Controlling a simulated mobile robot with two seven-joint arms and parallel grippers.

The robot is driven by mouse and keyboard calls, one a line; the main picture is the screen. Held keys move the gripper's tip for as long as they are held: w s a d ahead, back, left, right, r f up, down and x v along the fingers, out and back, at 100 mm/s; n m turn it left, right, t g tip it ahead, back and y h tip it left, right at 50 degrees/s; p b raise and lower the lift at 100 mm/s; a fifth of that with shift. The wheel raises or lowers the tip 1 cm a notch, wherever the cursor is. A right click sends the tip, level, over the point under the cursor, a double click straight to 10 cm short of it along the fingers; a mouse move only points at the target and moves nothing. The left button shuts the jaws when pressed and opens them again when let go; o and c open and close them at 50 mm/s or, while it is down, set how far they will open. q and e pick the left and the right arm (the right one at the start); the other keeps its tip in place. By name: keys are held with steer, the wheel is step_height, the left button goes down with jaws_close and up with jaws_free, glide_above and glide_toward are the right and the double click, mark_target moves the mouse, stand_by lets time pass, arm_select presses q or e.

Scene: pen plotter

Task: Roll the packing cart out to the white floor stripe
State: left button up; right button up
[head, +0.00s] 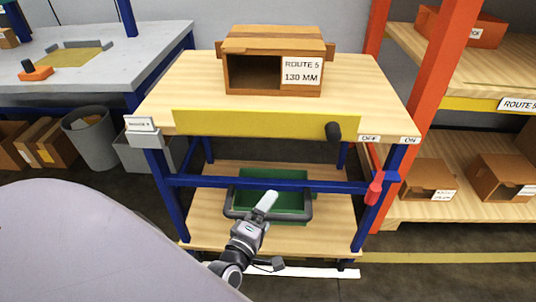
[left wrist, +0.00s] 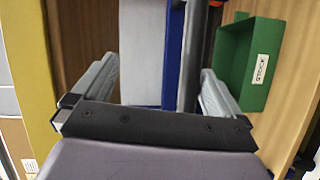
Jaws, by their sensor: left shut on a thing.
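The packing cart has a wooden top (head: 160,95), a yellow front panel (head: 250,123) and a blue frame. A dark push handle (head: 296,216) sticks out at its front, below the top. My left gripper (head: 266,204) is shut on the handle; in the left wrist view the dark bar (left wrist: 190,60) runs between its fingers (left wrist: 155,85). The white floor stripe (head: 318,272) lies just in front of the cart, partly hidden by my arm. A red lever (head: 374,188) hangs at the cart's right, below OFF and ON labels. My right gripper is out of view.
A cardboard box (head: 255,46) labelled ROUTE 5, 130 MM stands on the cart top. A green bin (head: 275,182) is on the lower shelf. Orange-posted racks (head: 436,85) stand close at right, a grey-topped bench (head: 110,65) and a bin (head: 90,140) at left.

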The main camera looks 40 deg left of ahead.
arm_select(q)
step_height(320, 180, up, 17)
steer(key=w+t+p, duration=0.1)
steer(key=t, duration=0.2)
steer(key=shift+a+f+y, duration=0.15)
steer(key=shift+y, duration=0.25)
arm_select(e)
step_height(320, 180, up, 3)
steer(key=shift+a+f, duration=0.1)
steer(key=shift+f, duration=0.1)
arm_select(q)
steer(key=shift+w, duration=0.1)
step_height(320, 180, down, 16)
steer(key=s+g+h, duration=0.1)
steer(key=g, duration=0.3)
steer(key=shift+s+d+r, duration=0.2)
steer(key=shift+s+d, duration=0.1)
steer(key=shift+d, duration=0.15)
steer(key=shift+s+r, duration=0.1)
steer(key=shift+c, duration=1.1)
steer(key=shift+s+d, duration=0.1)
steer(key=shift+s, duration=0.35)
steer(key=shift+c, duration=1.4)
steer(key=s+f, duration=0.2)
steer(key=s, duration=0.5)
steer(key=shift+s+d, duration=0.2)
steer(key=shift+d, duration=0.25)
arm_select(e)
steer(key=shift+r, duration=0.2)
